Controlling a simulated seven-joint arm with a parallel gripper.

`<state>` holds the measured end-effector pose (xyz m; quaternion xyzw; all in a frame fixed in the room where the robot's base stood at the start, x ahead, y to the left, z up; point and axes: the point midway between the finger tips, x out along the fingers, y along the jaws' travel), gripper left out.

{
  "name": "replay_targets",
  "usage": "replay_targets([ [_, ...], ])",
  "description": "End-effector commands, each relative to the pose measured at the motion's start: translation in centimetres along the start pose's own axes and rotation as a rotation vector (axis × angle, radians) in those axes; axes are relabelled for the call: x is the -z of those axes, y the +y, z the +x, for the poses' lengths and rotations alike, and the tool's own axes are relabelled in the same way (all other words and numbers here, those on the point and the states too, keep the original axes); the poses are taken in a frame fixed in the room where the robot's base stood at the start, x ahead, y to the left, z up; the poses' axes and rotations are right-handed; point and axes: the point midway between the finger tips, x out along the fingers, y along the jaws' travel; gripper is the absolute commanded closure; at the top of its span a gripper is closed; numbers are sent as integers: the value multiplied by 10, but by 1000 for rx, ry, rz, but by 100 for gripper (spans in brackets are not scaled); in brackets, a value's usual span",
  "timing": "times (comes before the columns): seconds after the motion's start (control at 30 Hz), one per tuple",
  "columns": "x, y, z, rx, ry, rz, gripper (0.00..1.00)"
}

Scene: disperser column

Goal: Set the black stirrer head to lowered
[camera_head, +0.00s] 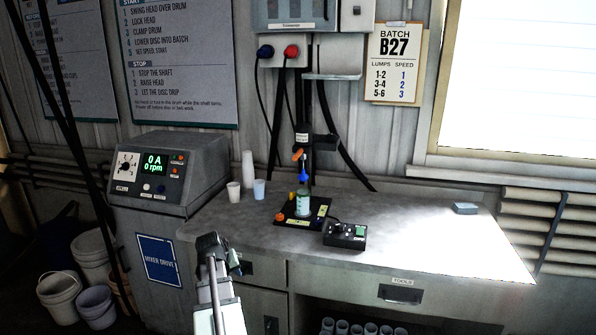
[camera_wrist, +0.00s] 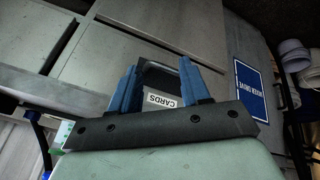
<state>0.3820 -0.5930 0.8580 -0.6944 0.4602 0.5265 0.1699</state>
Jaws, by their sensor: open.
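The black stirrer head (camera_head: 314,141) sits on a dark upright column (camera_head: 312,172) at the back of the bench, in the head view. It carries a small white label and has an orange knob (camera_head: 298,154) at its lower front. Below it, a blue-topped clear container (camera_head: 304,204) stands on a black base plate (camera_head: 286,221); whether the head touches it is too small to tell. My gripper (camera_head: 218,247) is in front of the bench, low and left of the head, well apart from it. In the wrist view my gripper (camera_wrist: 160,75) is open and empty, facing a drawer front labelled CARDS (camera_wrist: 160,100).
A black control box (camera_head: 345,236) stands right of the base plate. Cups (camera_head: 234,191) and a grey drive cabinet (camera_head: 165,168) with a green display are to the left. A small block (camera_head: 465,208) lies at right. The bench's right side is mostly clear. Buckets (camera_head: 60,297) stand on the floor.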

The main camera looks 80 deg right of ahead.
Motion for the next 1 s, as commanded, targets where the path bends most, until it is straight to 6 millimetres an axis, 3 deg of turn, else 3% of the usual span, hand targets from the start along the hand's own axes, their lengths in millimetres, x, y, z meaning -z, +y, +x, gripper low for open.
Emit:
replay_targets([
  [0.03, 16, 21, -11, -28, 28, 16, 54],
  [0.3, 79, 121, -79, -199, 158, 65, 54],
  [0.5, 117, 180, -136, -338, 245, 70, 54],
  [0.73, 165, 228, -200, -537, 335, 18, 54],
  [1.0, 191, 261, -226, -768, 363, -107, 54],
])
